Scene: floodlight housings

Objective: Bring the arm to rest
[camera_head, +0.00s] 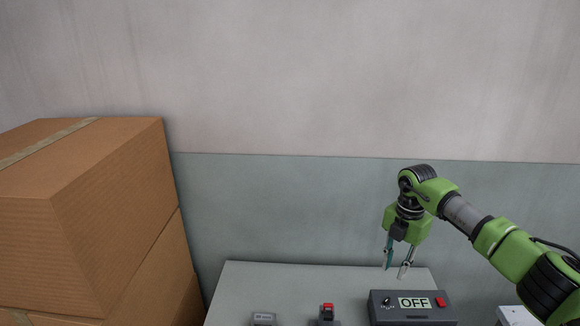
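My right arm, green and grey, comes in from the right side of the head view. Its gripper (397,268) points down above the back right part of the grey table (285,275). The two fingers are apart with nothing visible between them. The gripper is behind and above a dark box with an OFF label (414,302), apart from it as far as I can see. My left gripper does not show.
Stacked cardboard boxes (110,195) stand at the left. A small device with a red top (327,313) and a small grey box (263,319) sit at the table's lower edge in view. A white object (515,316) is at lower right. The table's back left is clear.

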